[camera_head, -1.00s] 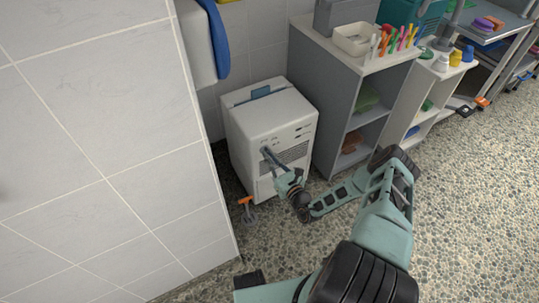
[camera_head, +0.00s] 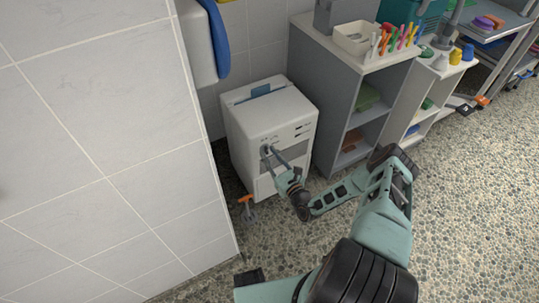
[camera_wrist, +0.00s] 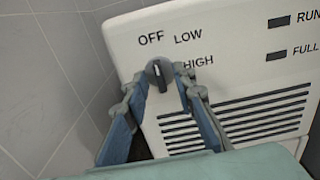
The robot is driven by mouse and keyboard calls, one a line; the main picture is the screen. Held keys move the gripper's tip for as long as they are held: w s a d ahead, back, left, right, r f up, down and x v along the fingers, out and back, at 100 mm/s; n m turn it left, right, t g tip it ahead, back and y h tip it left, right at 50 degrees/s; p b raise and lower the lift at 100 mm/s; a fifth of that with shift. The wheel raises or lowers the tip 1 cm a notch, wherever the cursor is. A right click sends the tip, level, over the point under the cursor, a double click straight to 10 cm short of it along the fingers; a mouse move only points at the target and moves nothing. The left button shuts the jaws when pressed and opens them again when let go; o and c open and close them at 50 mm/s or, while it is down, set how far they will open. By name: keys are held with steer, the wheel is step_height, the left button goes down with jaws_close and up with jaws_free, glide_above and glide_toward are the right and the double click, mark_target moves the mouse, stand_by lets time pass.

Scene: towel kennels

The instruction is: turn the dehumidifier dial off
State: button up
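The dehumidifier (camera_head: 268,112) is a white box standing on the floor against the tiled wall. Its grey round dial (camera_wrist: 159,73) shows in the wrist view, below the OFF label and left of LOW and HIGH. A dark mark on the dial runs nearly upright, its upper end toward OFF. My gripper (camera_wrist: 159,78) is open, one finger on each side of the dial, and it also shows at the front panel in the head view (camera_head: 269,152). Small gaps seem to show between fingertips and dial; contact is hard to judge.
A grey shelf unit (camera_head: 325,90) stands close on the dehumidifier's right, with a tray (camera_head: 352,42) and coloured pens on top. A tiled wall (camera_head: 100,150) is at left. An orange-handled tool (camera_head: 247,206) is on the floor. Open floor lies at right.

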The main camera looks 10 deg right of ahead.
steer(key=shift+r, duration=0.1)
step_height(320, 180, up, 10)
steer(key=shift+f, duration=0.1)
stand_by(0.4)
stand_by(0.4)
